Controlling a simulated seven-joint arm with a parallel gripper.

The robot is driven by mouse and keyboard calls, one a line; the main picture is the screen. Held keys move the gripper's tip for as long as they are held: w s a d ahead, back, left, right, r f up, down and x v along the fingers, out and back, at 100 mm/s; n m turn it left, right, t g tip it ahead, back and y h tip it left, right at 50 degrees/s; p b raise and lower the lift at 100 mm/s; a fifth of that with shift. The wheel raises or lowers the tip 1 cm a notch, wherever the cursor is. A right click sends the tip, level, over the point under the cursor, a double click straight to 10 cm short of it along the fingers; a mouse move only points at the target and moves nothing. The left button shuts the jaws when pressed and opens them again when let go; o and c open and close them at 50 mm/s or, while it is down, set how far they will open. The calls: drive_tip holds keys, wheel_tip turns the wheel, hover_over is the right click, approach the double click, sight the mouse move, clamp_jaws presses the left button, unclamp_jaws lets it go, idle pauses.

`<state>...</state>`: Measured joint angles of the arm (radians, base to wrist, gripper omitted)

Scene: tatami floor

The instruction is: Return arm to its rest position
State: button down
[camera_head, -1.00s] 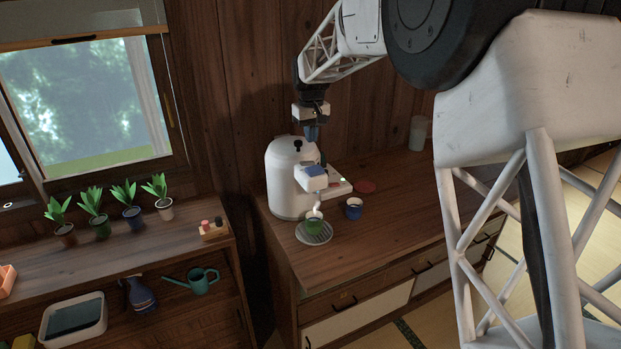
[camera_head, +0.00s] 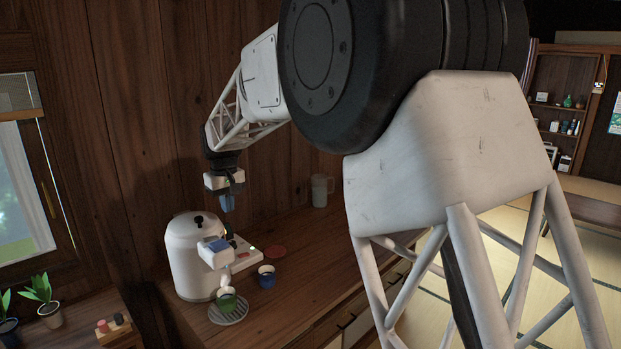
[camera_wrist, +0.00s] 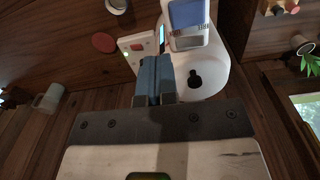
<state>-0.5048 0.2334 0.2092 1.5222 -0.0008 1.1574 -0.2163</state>
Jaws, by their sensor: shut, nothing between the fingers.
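My gripper (camera_head: 226,203) hangs pointing down in the head view, above and a little behind the white coffee machine (camera_head: 189,262). Its blue fingers are shut together with nothing between them. In the wrist view the fingers (camera_wrist: 153,80) lie closed in front of the machine's white body (camera_wrist: 210,72), with its dark top knob in view. My gripper appears apart from the machine. My arm reaches in from the upper middle of the head view, bent downward at the wrist.
A green cup (camera_head: 227,302) stands on the machine's round drip grate (camera_head: 240,316). A blue cup (camera_head: 266,277), a red disc (camera_head: 275,251) and a pale mug (camera_head: 320,190) stand on the wooden counter (camera_head: 310,235). Potted plants (camera_head: 42,298) are at lower left. A wooden wall is behind.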

drive_tip(key=s+d+r+m+t, duration=0.1)
drive_tip(key=s+d+r+m, duration=0.15)
drive_tip(key=s+d, duration=0.95)
drive_tip(key=s+d+r+m, duration=0.3)
drive_tip(key=s+d, duration=0.5)
drive_tip(key=d, duration=0.8)
drive_tip(key=s+d+f+m, duration=0.1)
drive_tip(key=s+d, duration=0.3)
drive_tip(key=s, duration=0.4)
drive_tip(key=s+d+f+m+t, duration=0.1)
drive_tip(key=s+d+f, duration=0.3)
drive_tip(key=s, duration=0.5)
drive_tip(key=s+d+f+m, duration=0.1)
drive_tip(key=s+d+f, duration=0.2)
drive_tip(key=s+d, duration=0.3)
drive_tip(key=s, duration=0.3)
drive_tip(key=shift+s+d, duration=0.15)
